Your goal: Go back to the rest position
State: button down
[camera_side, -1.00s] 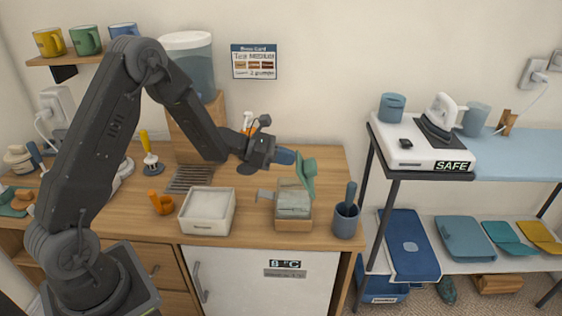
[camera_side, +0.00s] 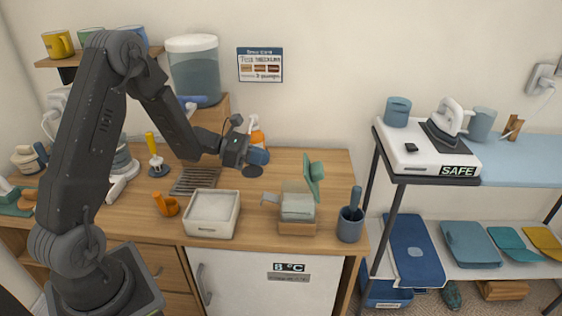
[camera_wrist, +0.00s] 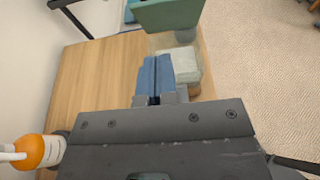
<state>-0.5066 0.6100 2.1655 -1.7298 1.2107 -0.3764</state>
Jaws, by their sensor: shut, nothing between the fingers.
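My gripper (camera_side: 250,155) is at the end of the dark arm, above the back of the wooden counter (camera_side: 330,172). Its blue fingers (camera_wrist: 154,76) are shut together with nothing between them in the wrist view. In the side view the fingers overlap a blue-and-orange spray bottle behind, so their tips are hard to make out. The gripper is clear of the greenish container with its raised green lid (camera_side: 314,176), which stands to the right on a wooden block (camera_side: 297,228).
A white open bin (camera_side: 212,232), an orange holder (camera_side: 166,205) and a blue cup with a tool (camera_side: 350,224) stand on the counter. An orange-topped bottle (camera_wrist: 38,152) is close at the wrist view's lower left. A shelf with an iron (camera_side: 447,120) stands right.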

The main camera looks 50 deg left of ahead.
jog(key=s+d+r+m+g+y, duration=0.2)
jog(key=s+d+r+m+g, duration=0.6)
jog(key=s+d+r+m, duration=0.45)
jog(key=s+r+m+t+y, duration=0.2)
jog(key=s+m+y, duration=0.6)
jog(key=s+m, duration=0.4)
jog(key=shift+s+d+m+t, duration=0.2)
jog(key=shift+s+m+t, duration=0.3)
jog(key=shift+m, duration=0.75)
